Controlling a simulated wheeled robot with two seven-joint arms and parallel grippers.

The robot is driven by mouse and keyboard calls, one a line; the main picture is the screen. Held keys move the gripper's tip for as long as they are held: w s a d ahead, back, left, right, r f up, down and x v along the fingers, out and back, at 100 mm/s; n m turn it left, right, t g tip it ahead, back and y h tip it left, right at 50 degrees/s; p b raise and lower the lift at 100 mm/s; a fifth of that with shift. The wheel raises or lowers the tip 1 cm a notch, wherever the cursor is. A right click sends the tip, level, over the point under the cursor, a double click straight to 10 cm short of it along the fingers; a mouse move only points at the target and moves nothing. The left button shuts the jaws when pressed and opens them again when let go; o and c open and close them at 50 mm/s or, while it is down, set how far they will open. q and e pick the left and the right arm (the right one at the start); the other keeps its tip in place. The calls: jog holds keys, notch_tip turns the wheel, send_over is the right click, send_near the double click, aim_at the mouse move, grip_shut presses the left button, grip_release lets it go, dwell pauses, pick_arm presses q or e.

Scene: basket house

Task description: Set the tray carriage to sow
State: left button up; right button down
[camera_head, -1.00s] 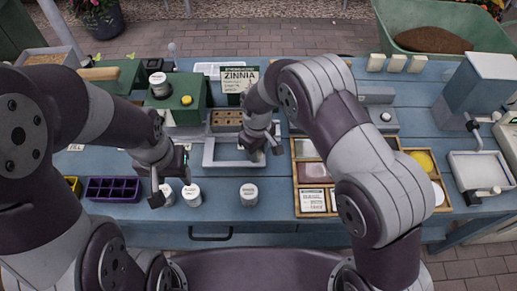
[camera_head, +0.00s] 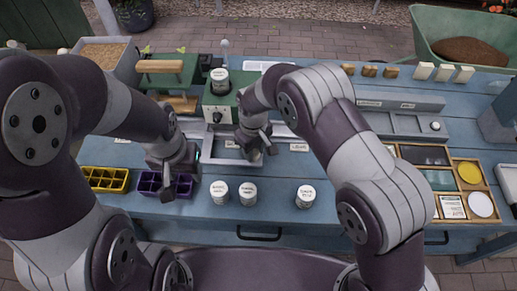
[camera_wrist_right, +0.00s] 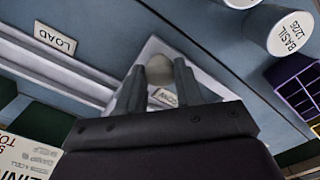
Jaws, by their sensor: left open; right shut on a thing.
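The tray carriage (camera_head: 213,157) is a pale grey frame on the bench, in front of the green seeder (camera_head: 236,101) with a jar on top. My right gripper (camera_head: 254,148) is at the carriage's right part. In the right wrist view, my right gripper (camera_wrist_right: 159,92) is shut on a round cream knob (camera_wrist_right: 159,70) of the carriage. A small label (camera_wrist_right: 164,97) beside the knob is partly covered by the fingers. A LOAD label (camera_wrist_right: 55,38) lies apart from the knob. My left gripper (camera_head: 178,167) is open and empty near a purple cell tray (camera_head: 150,184).
Three white-lidded jars, one of them here (camera_head: 305,196), stand along the front of the bench. A yellow cell tray (camera_head: 104,179) is at the left. A wooden sectioned box (camera_head: 466,187) is at the right. Bare blue bench lies between jars and box.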

jog(key=shift+w+a+r, duration=0.1)
jog(key=shift+w+r, duration=0.05)
jog(key=c, duration=0.8)
grip_release()
jog(key=shift+o, duration=0.2)
notch_tip(320, 180, up, 13)
jog(key=shift+f+b, duration=0.2)
jog(key=shift+b, duration=0.15)
jog(key=s+d+m, duration=0.4)
jog(key=s+d, duration=0.4)
jog(key=d, duration=0.3)
jog(key=s+d+m+t, duration=0.1)
jog(key=s+d+m, duration=0.3)
jog(key=s+d, duration=0.3)
jog(key=d, duration=0.4)
jog(key=shift+s+d+r+m, duration=0.25)
jog(key=shift+s+d+m, duration=0.05)
jog(key=shift+s+m, duration=0.1)
